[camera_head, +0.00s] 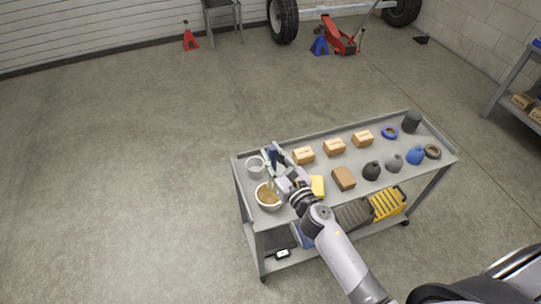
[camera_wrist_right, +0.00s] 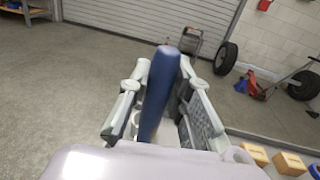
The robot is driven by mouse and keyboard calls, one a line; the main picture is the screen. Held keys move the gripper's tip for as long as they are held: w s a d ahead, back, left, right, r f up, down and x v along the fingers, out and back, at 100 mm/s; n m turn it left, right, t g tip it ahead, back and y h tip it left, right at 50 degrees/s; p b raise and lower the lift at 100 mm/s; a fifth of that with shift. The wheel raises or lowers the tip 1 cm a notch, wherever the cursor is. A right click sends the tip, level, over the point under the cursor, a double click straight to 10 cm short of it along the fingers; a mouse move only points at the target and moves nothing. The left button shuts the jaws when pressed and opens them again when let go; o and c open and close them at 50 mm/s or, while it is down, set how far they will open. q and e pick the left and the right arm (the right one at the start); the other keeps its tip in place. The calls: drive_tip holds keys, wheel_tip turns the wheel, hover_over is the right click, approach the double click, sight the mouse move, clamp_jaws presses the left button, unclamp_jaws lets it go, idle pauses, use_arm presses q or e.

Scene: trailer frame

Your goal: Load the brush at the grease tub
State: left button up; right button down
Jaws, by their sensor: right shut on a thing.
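The grease tub (camera_head: 258,204) is a pale round bowl with brown-yellow grease in it, at the front left of the cart top. My right gripper (camera_head: 275,160) is over the cart's left end, just behind the tub. It is shut on the brush, whose dark blue handle (camera_head: 273,154) stands up between the fingers. The handle (camera_wrist_right: 160,90) also shows between both fingers in the right wrist view. A thin pale part reaches down at the tub's back rim; whether the bristles touch the grease I cannot tell. My left gripper is not in view.
A grey cup (camera_head: 255,168) stands close behind the tub. Several small boxes (camera_head: 334,147), dark and blue pots (camera_head: 415,155) and rings (camera_head: 389,132) stand to the right on the cart (camera_head: 398,124). A yellow crate (camera_head: 388,204) is on the lower shelf.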

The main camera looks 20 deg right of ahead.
use_arm(q)
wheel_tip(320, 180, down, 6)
drive_tip(key=b, duration=0.5)
use_arm(e)
wheel_tip(320, 180, down, 7)
drive_tip(key=w, duration=0.2)
drive_tip(key=shift+w, duration=0.25)
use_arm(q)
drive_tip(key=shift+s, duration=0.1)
use_arm(e)
drive_tip(key=shift+r, duration=0.1)
use_arm(q)
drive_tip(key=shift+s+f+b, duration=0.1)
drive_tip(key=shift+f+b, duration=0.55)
drive_tip(key=shift+b, duration=0.3)
use_arm(e)
drive_tip(key=shift+s+f, duration=0.1)
drive_tip(key=shift+f, duration=0.6)
idle(0.5)
use_arm(q)
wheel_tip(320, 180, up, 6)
drive_tip(key=p, duration=0.6)
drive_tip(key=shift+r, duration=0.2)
use_arm(e)
wheel_tip(320, 180, up, 7)
drive_tip(key=shift+r, duration=0.15)
